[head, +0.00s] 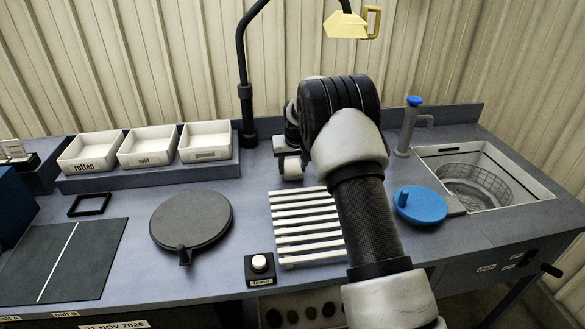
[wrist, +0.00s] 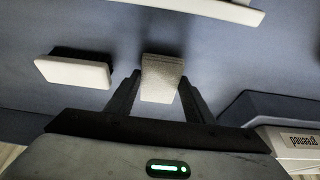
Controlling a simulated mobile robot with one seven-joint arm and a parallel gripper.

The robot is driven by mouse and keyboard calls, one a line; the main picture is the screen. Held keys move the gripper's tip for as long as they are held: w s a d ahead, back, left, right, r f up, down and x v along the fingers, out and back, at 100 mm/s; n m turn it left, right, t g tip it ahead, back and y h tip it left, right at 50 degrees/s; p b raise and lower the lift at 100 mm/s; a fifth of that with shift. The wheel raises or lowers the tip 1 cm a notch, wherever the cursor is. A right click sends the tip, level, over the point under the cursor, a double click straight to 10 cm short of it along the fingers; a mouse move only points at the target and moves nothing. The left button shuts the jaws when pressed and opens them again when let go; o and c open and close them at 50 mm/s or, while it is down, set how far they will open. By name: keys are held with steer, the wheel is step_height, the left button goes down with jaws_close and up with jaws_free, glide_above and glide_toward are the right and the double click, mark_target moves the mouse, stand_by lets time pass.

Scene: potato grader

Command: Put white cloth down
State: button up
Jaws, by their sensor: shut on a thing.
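The white cloth (wrist: 162,80) is a small pale folded piece between the two dark fingers of my gripper (wrist: 160,77) in the wrist view. The fingers are shut on it, and its far end sticks out past their tips. In the head view the cloth (head: 292,169) shows as a small white piece just behind the white slatted rack (head: 305,225), beside my arm. My gripper points down over the grey bench (head: 340,155). I cannot tell whether the cloth touches the bench top. My arm hides part of the rack and the bench behind it.
The "greened" tray (head: 206,141) stands on a raised ledge to the left. A round dark plate (head: 190,220), a blue lid (head: 421,206) and a sink basket (head: 475,185) are around.

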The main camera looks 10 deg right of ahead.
steer(key=shift+f, duration=0.55)
steer(key=o, duration=1)
steer(key=shift+r, duration=0.1)
steer(key=shift+r, duration=0.1)
